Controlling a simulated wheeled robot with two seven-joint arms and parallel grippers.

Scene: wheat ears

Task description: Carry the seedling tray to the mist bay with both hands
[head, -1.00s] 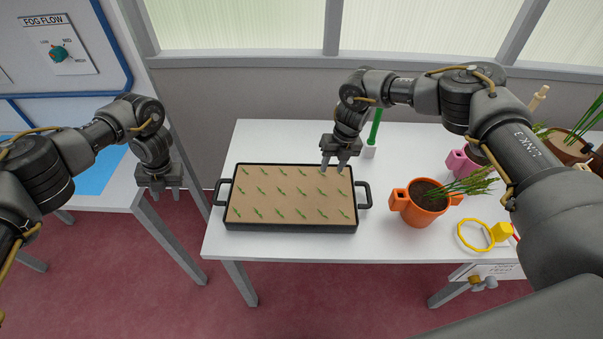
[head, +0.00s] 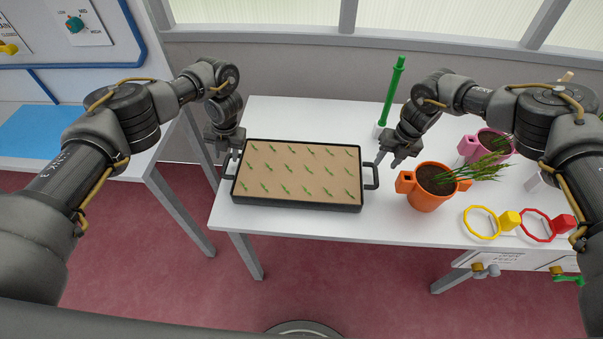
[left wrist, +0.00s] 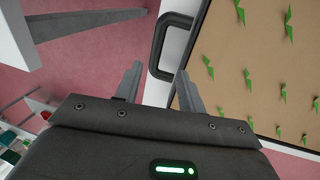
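The seedling tray (head: 300,173) is a black-rimmed tray of brown soil with rows of small green seedlings. It lies flat on the white table with a handle at each end. My left gripper (head: 232,152) is at the tray's left handle. In the left wrist view its two fingers (left wrist: 158,85) are spread apart, with the black left handle (left wrist: 172,45) just ahead, between or beyond the tips. My right gripper (head: 388,160) is just right of and above the right handle (head: 371,176); its fingers look apart and hold nothing visible.
A blue mat (head: 35,131) lies on the left bench, across a floor gap from the white table (head: 330,222). An orange pot (head: 427,190) stands close right of the tray. A green stick (head: 391,95) stands behind. Yellow (head: 482,222) and red rings lie at right.

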